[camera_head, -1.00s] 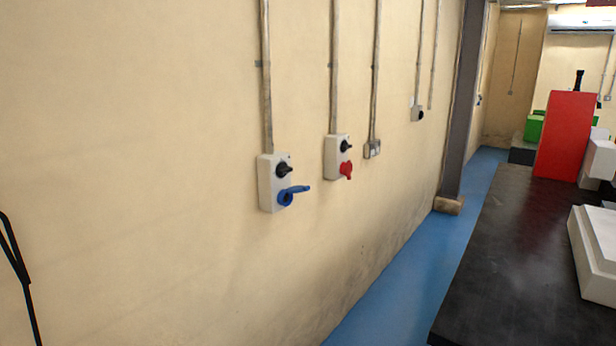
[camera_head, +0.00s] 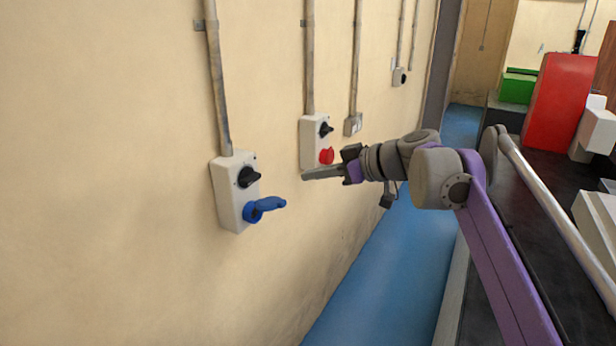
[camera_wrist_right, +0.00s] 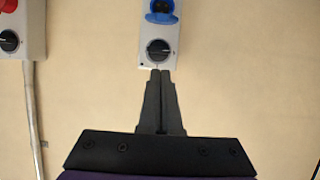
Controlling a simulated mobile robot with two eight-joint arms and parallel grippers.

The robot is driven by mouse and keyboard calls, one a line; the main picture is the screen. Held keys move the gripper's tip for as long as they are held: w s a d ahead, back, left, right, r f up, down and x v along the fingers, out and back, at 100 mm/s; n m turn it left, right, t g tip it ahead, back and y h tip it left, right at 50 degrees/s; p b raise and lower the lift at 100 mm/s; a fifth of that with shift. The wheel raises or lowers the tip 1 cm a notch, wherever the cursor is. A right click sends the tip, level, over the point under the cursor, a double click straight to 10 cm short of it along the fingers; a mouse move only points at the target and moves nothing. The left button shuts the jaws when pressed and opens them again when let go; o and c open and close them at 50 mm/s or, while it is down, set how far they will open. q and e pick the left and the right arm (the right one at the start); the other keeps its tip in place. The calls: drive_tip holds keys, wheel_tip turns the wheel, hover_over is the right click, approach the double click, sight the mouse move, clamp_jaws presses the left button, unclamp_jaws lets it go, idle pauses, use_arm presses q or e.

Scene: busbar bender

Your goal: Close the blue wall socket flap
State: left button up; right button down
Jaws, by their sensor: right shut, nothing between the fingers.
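The blue wall socket (camera_head: 252,213) sits at the bottom of a white switch box (camera_head: 229,190) with a black knob, on the left wall. Its blue flap (camera_head: 271,203) stands open, sticking out from the wall. My right gripper (camera_head: 306,174) is shut and empty, to the right of the flap and apart from it in the head view. In the right wrist view the picture is inverted: the blue socket (camera_wrist_right: 162,10) is at the top edge, partly cut off, with dark holes showing. The shut fingertips (camera_wrist_right: 160,72) appear just below the box's black knob (camera_wrist_right: 158,50). My left gripper is out of view.
A second white box with a red socket (camera_head: 327,156) is farther along the wall, close behind my right gripper in the head view. Grey conduits run up the wall. A dark bench with a red block (camera_head: 559,105) stands at right; blue floor (camera_head: 375,285) lies between.

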sight(271, 202)
drive_tip(key=w+a+f, duration=0.4)
drive_tip(key=a+f, duration=0.1)
drive_tip(key=f, duration=0.2)
drive_tip(key=shift+w+a+f+b, duration=0.15)
drive_tip(key=shift+a+f+b, duration=0.05)
drive_tip(key=shift+a+b, duration=0.1)
drive_tip(key=shift+f, duration=0.1)
drive_tip(key=shift+d+f+y, duration=0.15)
drive_tip(key=shift+f+y, duration=0.05)
drive_tip(key=shift+y, duration=0.2)
